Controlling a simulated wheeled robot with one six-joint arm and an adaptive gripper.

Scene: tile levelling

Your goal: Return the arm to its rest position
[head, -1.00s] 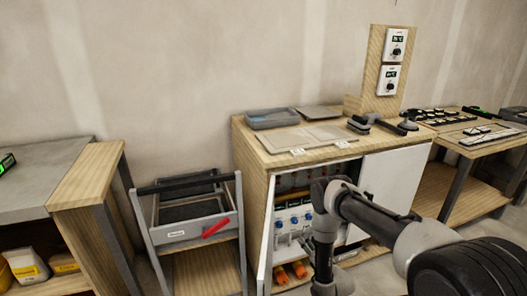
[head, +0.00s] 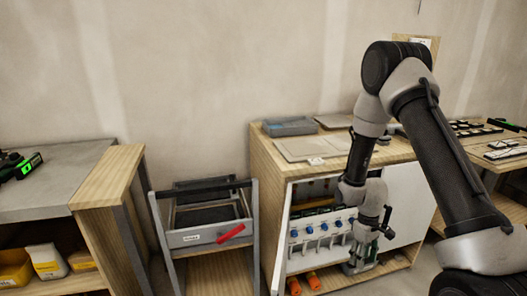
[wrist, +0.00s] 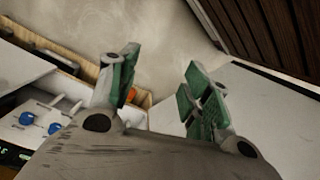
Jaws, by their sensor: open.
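My arm (head: 430,140) is bent with its elbow high at the right of the head view, and its lower part hangs down before the wooden cabinet (head: 262,165). My gripper (head: 358,266) points down in front of the cabinet's open lower part. In the wrist view my gripper (wrist: 160,88) shows two green-padded fingers wide apart with nothing between them. Part of the cabinet's inside is hidden behind my wrist.
The cabinet holds a panel with blue knobs (head: 325,228) and orange items (head: 312,280) below. A white door (head: 410,205) is beside my gripper. A cart with a red handle (head: 231,233) stands left. A workbench (head: 60,170) is at far left.

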